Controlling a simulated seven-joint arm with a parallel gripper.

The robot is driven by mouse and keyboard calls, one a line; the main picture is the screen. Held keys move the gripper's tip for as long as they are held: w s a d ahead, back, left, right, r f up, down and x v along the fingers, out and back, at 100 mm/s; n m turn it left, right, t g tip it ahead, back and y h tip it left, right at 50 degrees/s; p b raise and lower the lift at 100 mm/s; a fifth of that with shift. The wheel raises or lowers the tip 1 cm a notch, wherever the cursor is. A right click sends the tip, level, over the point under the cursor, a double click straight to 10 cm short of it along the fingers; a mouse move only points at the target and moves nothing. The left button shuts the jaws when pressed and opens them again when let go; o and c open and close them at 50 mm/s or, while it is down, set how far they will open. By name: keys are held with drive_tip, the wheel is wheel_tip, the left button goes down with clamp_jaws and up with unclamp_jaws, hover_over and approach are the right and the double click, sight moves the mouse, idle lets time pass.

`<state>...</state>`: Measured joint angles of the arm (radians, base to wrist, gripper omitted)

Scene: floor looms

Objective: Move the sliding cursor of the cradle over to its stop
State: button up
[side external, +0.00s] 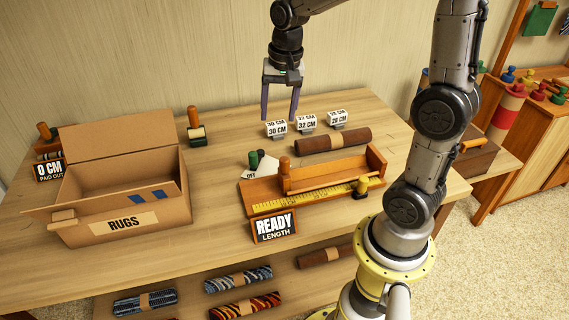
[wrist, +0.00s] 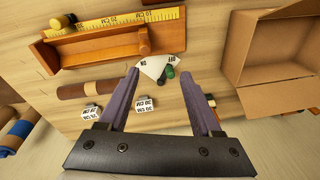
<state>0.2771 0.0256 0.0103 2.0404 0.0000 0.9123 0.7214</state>
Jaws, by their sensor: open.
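The cradle (side external: 376,160) is a long wooden tray with a yellow ruler (side external: 315,196) along its front; it also shows in the wrist view (wrist: 95,50). A black-and-yellow knob (side external: 362,186) sits at the ruler's right part, and at the left edge in the wrist view (wrist: 58,21). A wooden peg (side external: 284,165) stands near the cradle's left end, and shows in the wrist view (wrist: 144,40). I cannot tell for certain which is the cursor or the stop. My gripper (side external: 279,113) is open and empty, pointing down above the table behind the cradle; its fingers frame the wrist view (wrist: 160,78).
A white ON/OFF plate (side external: 264,168) with a dark green knob lies left of the cradle. A brown rug roll (side external: 333,140) and small CM tags (side external: 307,123) lie behind it. A READY LENGTH sign (side external: 274,227) stands in front. An open RUGS box (side external: 122,195) is left.

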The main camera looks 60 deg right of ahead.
drive_tip(key=m+g, duration=0.1)
drive_tip(key=g, duration=0.1)
hover_over(284, 159)
wheel_tip(284, 159, down, 5)
wheel_tip(284, 159, down, 14)
drive_tip(key=shift+s+f, duration=0.1)
drive_tip(key=shift+f, duration=0.15)
clamp_jaws()
idle(1.3)
